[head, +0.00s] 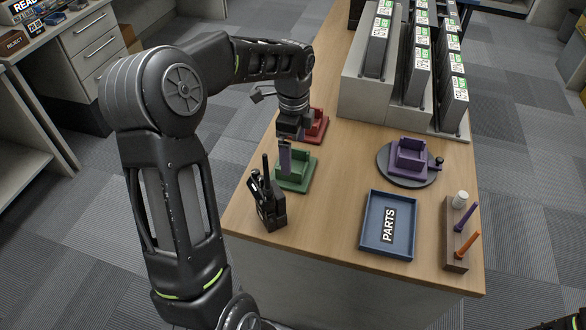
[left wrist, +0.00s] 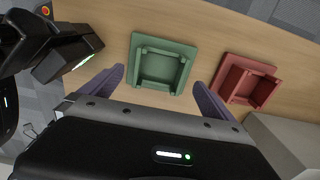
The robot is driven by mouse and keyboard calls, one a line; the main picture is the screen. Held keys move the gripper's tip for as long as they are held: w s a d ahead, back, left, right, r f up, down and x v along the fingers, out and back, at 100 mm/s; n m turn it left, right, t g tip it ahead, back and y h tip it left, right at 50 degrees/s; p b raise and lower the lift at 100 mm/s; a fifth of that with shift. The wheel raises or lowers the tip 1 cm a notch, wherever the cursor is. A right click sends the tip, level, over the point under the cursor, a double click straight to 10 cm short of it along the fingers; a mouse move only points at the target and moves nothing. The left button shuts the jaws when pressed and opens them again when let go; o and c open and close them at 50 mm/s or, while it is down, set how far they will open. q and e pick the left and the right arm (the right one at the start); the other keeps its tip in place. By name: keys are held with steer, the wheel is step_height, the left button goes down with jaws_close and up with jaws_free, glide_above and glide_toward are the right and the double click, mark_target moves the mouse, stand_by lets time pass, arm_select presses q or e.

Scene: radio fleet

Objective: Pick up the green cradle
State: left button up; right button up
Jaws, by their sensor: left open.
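The green cradle (head: 296,171) stands on the wooden table near its left edge, an open square holder on a flat base. In the left wrist view the green cradle (left wrist: 161,66) lies ahead, between the lines of the two fingers. My left gripper (head: 285,160) is above the cradle, pointing down, and hides part of it. Its purple-grey fingers are spread wide and empty in the left wrist view (left wrist: 160,92). I cannot tell the exact height of the fingertips over the cradle. My right gripper is not in view.
A red cradle (head: 316,127) stands just behind the green one. Black radios (head: 268,205) stand close in front. A blue parts tray (head: 387,225), a purple cradle (head: 408,157) on a round dark plate, and a tool block (head: 456,248) are to the right. Racks (head: 367,92) stand behind.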

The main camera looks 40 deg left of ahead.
mark_target(293, 160)
arm_select(q)
steer(key=shift+f+p, duration=0.3)
steer(key=shift+f, duration=2.1)
steer(key=shift+c, duration=0.2)
steer(key=c, duration=1.9)
steer(key=shift+r, duration=0.1)
steer(key=shift+c, duration=0.7)
step_height(293, 160, up, 10)
